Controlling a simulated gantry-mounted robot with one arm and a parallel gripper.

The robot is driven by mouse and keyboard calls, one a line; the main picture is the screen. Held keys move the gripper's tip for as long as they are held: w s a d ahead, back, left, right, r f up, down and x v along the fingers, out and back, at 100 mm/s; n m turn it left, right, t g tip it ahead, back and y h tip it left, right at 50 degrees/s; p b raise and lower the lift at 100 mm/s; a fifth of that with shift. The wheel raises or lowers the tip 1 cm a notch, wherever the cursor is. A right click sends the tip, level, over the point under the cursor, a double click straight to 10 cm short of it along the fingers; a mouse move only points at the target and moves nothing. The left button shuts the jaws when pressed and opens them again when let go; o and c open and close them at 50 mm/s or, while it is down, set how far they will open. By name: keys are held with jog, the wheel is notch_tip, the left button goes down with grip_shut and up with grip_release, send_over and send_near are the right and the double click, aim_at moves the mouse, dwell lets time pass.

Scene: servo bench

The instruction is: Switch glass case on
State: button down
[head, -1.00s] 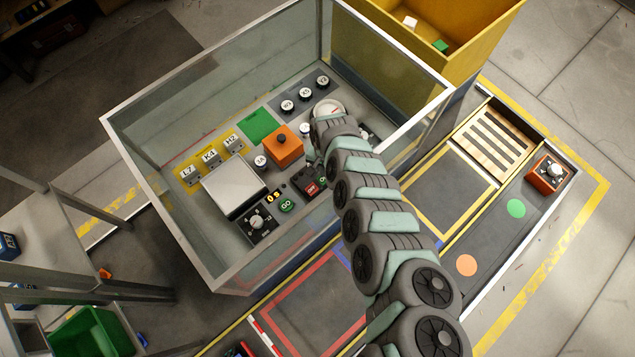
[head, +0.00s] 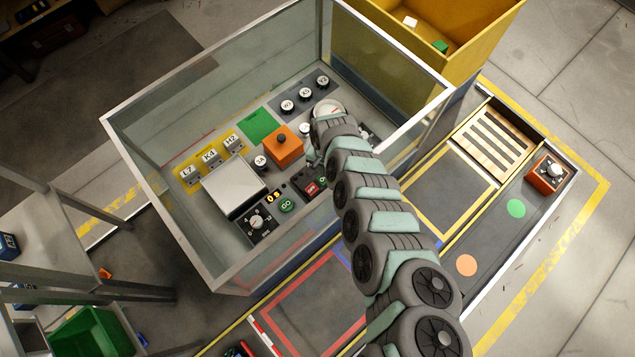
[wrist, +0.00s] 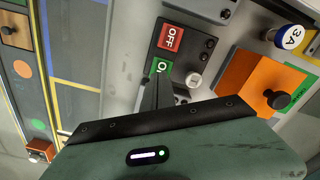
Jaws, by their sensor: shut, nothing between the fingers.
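The glass case (head: 222,262) is an open-topped, glass-walled box around a control panel. Inside it, a dark switch box has a red OFF button (wrist: 171,37) and a green ON button (wrist: 160,67). In the head view, the red OFF button (head: 312,187) shows just left of my arm, with part of the green one beside it. My gripper (wrist: 157,84) is shut and empty. Its dark fingertips are at the green ON button and cover its lower part. I cannot tell whether they press it. My arm hides the fingertips in the head view.
An orange block with a dark knob (head: 284,148) stands close to the switch box, beside a white 3A button (wrist: 289,37). A white box (head: 233,187), a dial (head: 257,222) and a green GO button (head: 286,204) are nearby. The glass walls surround my arm's end.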

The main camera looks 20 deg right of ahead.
jog(key=shift+f+b, duration=0.85)
jog(key=shift+f, duration=0.5)
dwell(0.6)
jog(key=shift+r, duration=0.1)
notch_tip(320, 180, up, 7)
jog(key=p, duration=0.8)
dwell(0.5)
